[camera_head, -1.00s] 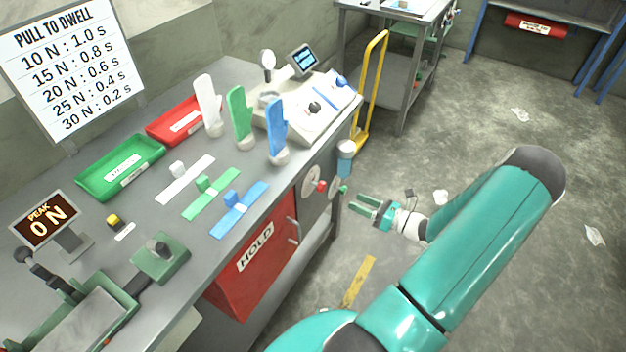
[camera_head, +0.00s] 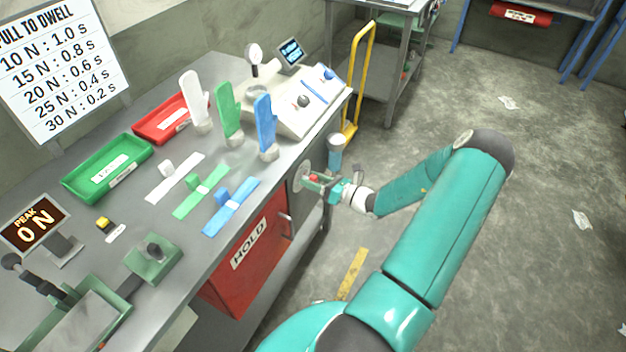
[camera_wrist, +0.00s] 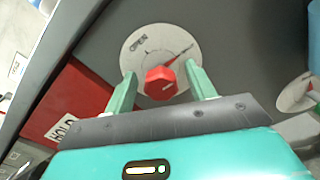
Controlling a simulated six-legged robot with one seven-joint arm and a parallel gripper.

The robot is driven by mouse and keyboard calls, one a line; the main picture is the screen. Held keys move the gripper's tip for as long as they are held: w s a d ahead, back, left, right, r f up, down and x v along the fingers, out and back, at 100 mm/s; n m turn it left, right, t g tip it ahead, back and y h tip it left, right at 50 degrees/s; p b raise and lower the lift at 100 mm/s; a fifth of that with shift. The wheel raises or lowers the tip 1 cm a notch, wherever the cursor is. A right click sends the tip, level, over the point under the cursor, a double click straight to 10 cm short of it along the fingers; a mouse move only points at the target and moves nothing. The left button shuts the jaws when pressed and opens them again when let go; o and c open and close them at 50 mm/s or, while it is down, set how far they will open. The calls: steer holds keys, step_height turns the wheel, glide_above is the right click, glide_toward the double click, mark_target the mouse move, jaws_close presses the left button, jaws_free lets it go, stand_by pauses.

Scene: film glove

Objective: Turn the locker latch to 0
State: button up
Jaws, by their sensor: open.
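The latch is a red knob (camera_wrist: 161,83) on a round pale dial plate (camera_wrist: 140,52), seen in the wrist view. The plate carries the word OPEN at its upper left, and a thin red pointer runs to the upper right. I cannot make out a 0. My gripper (camera_wrist: 160,78) is open, with one green finger on each side of the knob; contact is unclear. In the head view my gripper (camera_head: 309,181) is at the dial on the bench's front side, largely covering the knob. The red locker (camera_head: 248,262) marked HOLD is to its left.
A second round plate (camera_wrist: 296,94) is right of the dial, with a blue cylinder (camera_wrist: 315,40) near it. The bench top (camera_head: 140,220) above holds glove forms, trays and instruments. A yellow cart handle (camera_head: 360,75) stands behind. Open floor (camera_head: 530,170) lies right of my arm.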

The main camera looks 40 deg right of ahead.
steer(key=shift+w, duration=0.2)
steer(key=c, duration=1)
steer(key=shift+o, duration=0.2)
